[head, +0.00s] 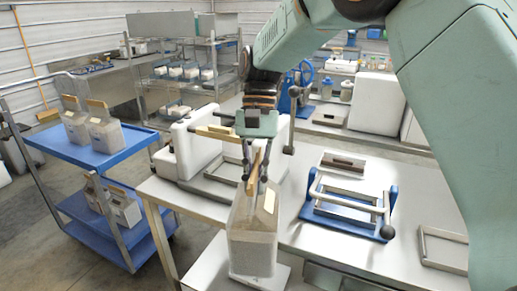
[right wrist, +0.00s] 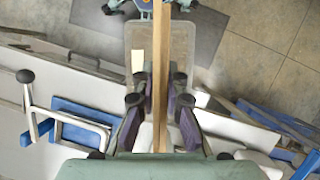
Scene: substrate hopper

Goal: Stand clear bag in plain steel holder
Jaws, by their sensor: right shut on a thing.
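My right gripper (head: 262,172) is shut on the wooden top bar of a clear bag (head: 250,247). The bag hangs upright below the fingers, with pale contents and a cream label, at the table's front edge. The bag also shows in the right wrist view (right wrist: 146,38), with the bar between the fingers (right wrist: 160,110). A plain steel frame (head: 424,245) lies on the table at the right, empty. Another steel frame (head: 207,176) is by the white machine; I cannot tell which is the plain steel holder. My left gripper is not in view.
A blue-based holder (head: 317,212) with a steel handle stands right of the bag. A white plate (head: 281,278) lies beneath the bag; contact is unclear. A blue cart (head: 75,150) with several bags stands left. Table between holder and right frame (head: 405,210) is clear.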

